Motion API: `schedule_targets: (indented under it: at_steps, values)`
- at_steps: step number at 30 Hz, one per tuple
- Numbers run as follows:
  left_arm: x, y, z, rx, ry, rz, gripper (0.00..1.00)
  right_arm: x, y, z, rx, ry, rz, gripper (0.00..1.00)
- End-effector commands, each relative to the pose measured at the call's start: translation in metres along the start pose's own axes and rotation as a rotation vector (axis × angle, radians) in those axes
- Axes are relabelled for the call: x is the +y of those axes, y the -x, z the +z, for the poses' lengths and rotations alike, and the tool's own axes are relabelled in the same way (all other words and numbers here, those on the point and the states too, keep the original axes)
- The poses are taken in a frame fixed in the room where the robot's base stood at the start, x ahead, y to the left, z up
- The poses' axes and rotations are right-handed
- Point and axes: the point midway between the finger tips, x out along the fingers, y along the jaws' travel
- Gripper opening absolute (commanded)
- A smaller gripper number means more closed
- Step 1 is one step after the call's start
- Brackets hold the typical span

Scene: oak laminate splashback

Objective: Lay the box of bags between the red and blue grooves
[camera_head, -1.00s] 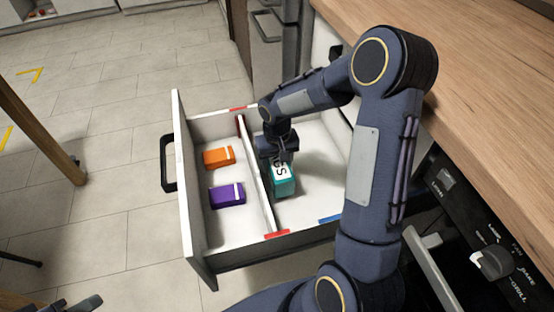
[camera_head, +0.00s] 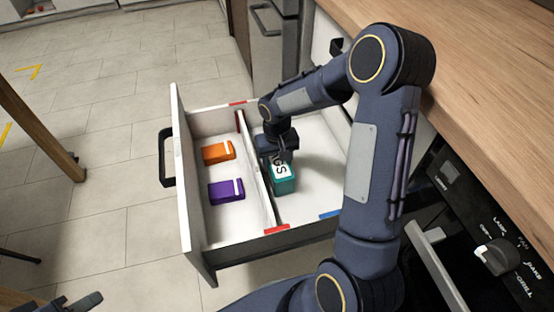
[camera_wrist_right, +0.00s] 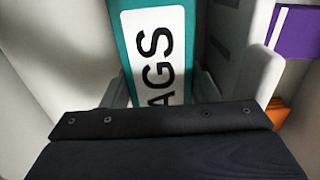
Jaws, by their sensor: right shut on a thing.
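The box of bags (camera_head: 284,180) is teal with a white label. It is in the right-hand compartment of the open drawer, near the divider (camera_head: 255,176); I cannot tell whether it touches the floor. My right gripper (camera_head: 280,158) is shut on it from above. In the right wrist view the box (camera_wrist_right: 156,50) sits between the fingers, its label partly hidden by the gripper body. Red marks (camera_head: 277,229) show at the divider's near end. A blue mark (camera_head: 329,215) is on the near wall further right. My left gripper (camera_head: 80,303) is at the bottom left, partly cut off.
An orange box (camera_head: 217,152) and a purple box (camera_head: 226,192) lie in the left-hand compartment. The drawer front with its black handle (camera_head: 166,157) is at the left. A wooden worktop (camera_head: 470,70) overhangs at the right. The compartment floor right of the teal box is clear.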

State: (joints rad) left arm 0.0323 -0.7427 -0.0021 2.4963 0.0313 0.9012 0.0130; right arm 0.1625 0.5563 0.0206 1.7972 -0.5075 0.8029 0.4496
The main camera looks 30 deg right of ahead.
Motion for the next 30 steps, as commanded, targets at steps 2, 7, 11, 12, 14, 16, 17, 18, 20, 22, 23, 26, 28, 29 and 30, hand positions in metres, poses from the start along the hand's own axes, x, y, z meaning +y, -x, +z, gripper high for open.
schedule_targets:
  at_steps: [2, 7, 11, 12, 14, 16, 17, 18, 20, 22, 23, 26, 28, 29, 30]
  values:
    - [-0.001, -0.001, 0.001, 0.000, 0.000, 0.000, 0.36, 0.000, -0.002, 0.000, 0.001, 0.000, 0.000, 0.23]
    - [-0.001, -0.003, 0.001, 0.000, 0.000, 0.000, 0.36, 0.000, -0.004, 0.000, 0.001, 0.000, 0.000, 0.23]
    - [-0.002, -0.004, 0.002, 0.000, 0.000, 0.000, 0.36, 0.000, -0.006, 0.000, 0.001, 0.000, 0.000, 0.23]
    - [-0.002, -0.003, 0.002, 0.000, 0.000, 0.000, 0.36, 0.000, -0.005, 0.000, 0.001, 0.000, 0.000, 0.58]
    - [-0.002, -0.003, 0.002, 0.000, 0.000, 0.000, 0.36, 0.000, -0.005, 0.000, 0.001, 0.000, 0.000, 0.66]
    - [-0.002, -0.003, 0.002, 0.000, 0.000, 0.000, 0.36, 0.000, -0.005, 0.000, 0.001, 0.000, 0.000, 0.75]
    - [-0.002, -0.003, 0.002, 0.000, 0.000, 0.000, 0.36, 0.000, -0.005, 0.000, 0.001, 0.000, 0.000, 0.79]
    - [-0.002, -0.003, 0.002, 0.000, 0.000, 0.000, 0.36, 0.000, -0.005, 0.000, 0.001, 0.000, 0.000, 0.80]
    - [-0.002, -0.003, 0.002, 0.000, 0.000, 0.000, 0.36, 0.000, -0.005, 0.000, 0.001, 0.000, 0.000, 0.80]
    - [-0.002, -0.003, 0.002, 0.000, 0.000, 0.000, 0.36, 0.000, -0.005, 0.000, 0.001, 0.000, 0.000, 0.80]
    - [-0.002, -0.003, 0.002, 0.000, 0.000, 0.000, 0.36, 0.000, -0.005, 0.000, 0.000, 0.000, 0.000, 0.80]
    - [-0.001, -0.002, 0.001, 0.000, 0.000, 0.000, 0.36, 0.000, -0.003, 0.000, 0.000, 0.000, 0.000, 0.80]
    - [0.000, 0.000, 0.000, 0.000, 0.000, 0.000, 0.36, 0.000, 0.004, -0.001, 0.002, 0.000, 0.000, 0.80]
    - [0.001, 0.002, -0.001, 0.000, 0.000, 0.000, 0.36, 0.000, 0.008, -0.001, 0.003, 0.000, 0.000, 0.80]
    - [0.002, 0.004, -0.002, 0.000, 0.000, 0.000, 0.36, 0.000, 0.014, -0.001, 0.004, 0.000, -0.001, 0.80]
